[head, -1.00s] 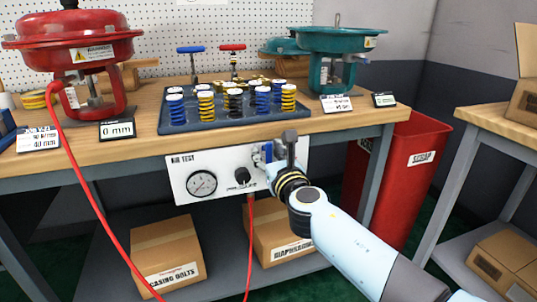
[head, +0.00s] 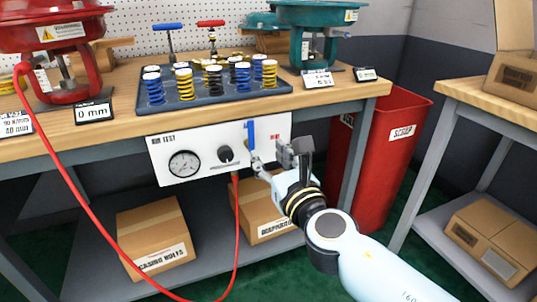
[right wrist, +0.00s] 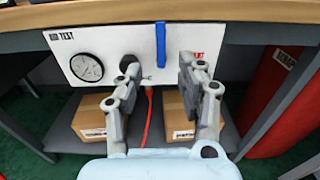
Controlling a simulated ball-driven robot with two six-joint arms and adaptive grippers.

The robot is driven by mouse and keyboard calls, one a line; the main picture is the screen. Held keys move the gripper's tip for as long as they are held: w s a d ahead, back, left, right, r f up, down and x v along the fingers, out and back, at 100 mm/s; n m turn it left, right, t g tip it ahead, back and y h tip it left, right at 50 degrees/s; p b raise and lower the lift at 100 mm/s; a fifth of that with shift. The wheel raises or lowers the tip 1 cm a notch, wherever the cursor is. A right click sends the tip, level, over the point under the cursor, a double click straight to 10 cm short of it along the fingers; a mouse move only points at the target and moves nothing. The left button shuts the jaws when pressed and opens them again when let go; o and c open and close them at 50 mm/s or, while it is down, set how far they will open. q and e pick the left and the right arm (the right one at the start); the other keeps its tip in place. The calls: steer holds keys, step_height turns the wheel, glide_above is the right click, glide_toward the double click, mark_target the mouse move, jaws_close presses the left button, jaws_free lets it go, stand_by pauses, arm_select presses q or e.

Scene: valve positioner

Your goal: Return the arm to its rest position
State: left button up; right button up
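My right gripper (head: 277,158) is in front of the air test panel (head: 165,172), near its right end. In the right wrist view the gripper (right wrist: 158,80) has its two fingers spread apart with nothing between them. Beyond the fingers a blue lever handle (right wrist: 161,45) hangs straight down on the panel; it also shows in the head view (head: 251,134). A round gauge (head: 184,163) and a black knob (head: 226,154) sit left of it. In the right wrist view the left finger overlaps the knob area; I cannot tell whether they touch. My left gripper is not in view.
Above the panel is the wooden bench (head: 130,118) with a tray of springs (head: 215,97), a red actuator (head: 62,42) and a teal actuator (head: 318,30). A red hose (head: 75,200) hangs in front. A red scrap bin (head: 385,170) and another bench (head: 500,112) stand right.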

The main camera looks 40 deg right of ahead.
steer(key=shift+r, duration=0.1)
steer(key=s+d+f+m+g+p, duration=0.1)
steer(key=s+f+m+g, duration=0.25)
steer(key=s+f, duration=0.55)
steer(key=s+d+f+m+g+y+p, duration=0.1)
steer(key=s+f+m+g, duration=0.3)
steer(key=f, duration=0.9)
steer(key=s+f+m+g+p, duration=0.1)
steer(key=s+f+m+g, duration=0.2)
steer(key=s+f+m, duration=0.55)
steer(key=s+f+m+g, duration=0.2)
steer(key=s+f+m, duration=0.2)
steer(key=s, duration=0.5)
steer(key=s+f+m+g+y, duration=0.1)
steer(key=s+f+m+g, duration=0.1)
steer(key=s+f+m, duration=0.2)
steer(key=s+f+m+g+y, duration=0.1)
steer(key=s+f+m+g, duration=0.1)
steer(key=s+f+m, duration=0.3)
steer(key=s+m, duration=0.4)
steer(key=s, duration=0.4)
steer(key=shift+s+a+g+p, duration=0.35)
steer(key=shift+p, duration=0.05)
